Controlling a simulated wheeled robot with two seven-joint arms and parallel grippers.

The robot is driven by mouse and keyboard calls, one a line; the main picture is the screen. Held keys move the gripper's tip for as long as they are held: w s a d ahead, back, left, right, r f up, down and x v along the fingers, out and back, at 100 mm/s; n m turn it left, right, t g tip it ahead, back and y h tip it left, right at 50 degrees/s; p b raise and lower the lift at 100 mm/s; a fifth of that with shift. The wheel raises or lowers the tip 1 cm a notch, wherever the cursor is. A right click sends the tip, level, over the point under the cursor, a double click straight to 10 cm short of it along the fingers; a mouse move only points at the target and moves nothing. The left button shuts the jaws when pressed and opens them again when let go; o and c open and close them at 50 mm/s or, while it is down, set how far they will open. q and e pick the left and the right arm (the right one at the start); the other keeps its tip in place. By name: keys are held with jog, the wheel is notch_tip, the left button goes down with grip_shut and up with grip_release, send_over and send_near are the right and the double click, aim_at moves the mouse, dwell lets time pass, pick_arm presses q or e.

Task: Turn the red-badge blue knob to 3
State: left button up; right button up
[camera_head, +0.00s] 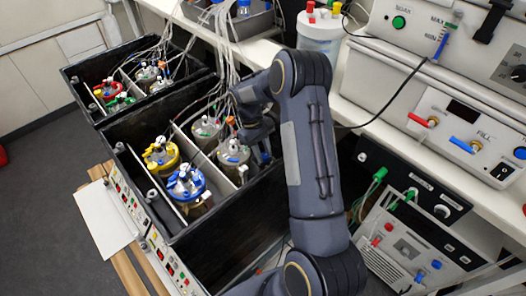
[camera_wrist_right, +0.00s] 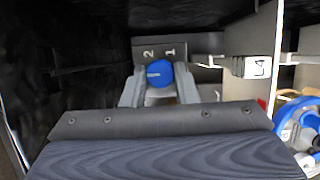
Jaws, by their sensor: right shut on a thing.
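The blue knob (camera_wrist_right: 158,73) shows in the right wrist view, on a grey plate (camera_wrist_right: 178,47) marked 2 and 1. A pale line on the knob's face runs roughly level, on its left part. My right gripper (camera_wrist_right: 159,90) has one finger on each side of the knob and is shut on it. In the head view my right gripper (camera_head: 256,132) is down at the black box, and the knob is hidden there. A small red patch (camera_wrist_right: 262,103) shows right of the gripper; I cannot tell whether it is the badge. My left gripper is out of view.
The black box (camera_head: 232,232) holds several bottles, including a yellow-capped one (camera_head: 161,154) and a blue-capped one (camera_head: 186,183). Tubes and cables hang over them. Dark walls close in around the gripper. A white label (camera_wrist_right: 259,67) stands to its right. Instruments line the shelf (camera_head: 462,140) at right.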

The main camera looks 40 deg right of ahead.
jog(key=o, duration=1)
jog(key=v, duration=0.7)
jog(key=shift+w+r, duration=0.2)
jog(key=shift+r, duration=0.15)
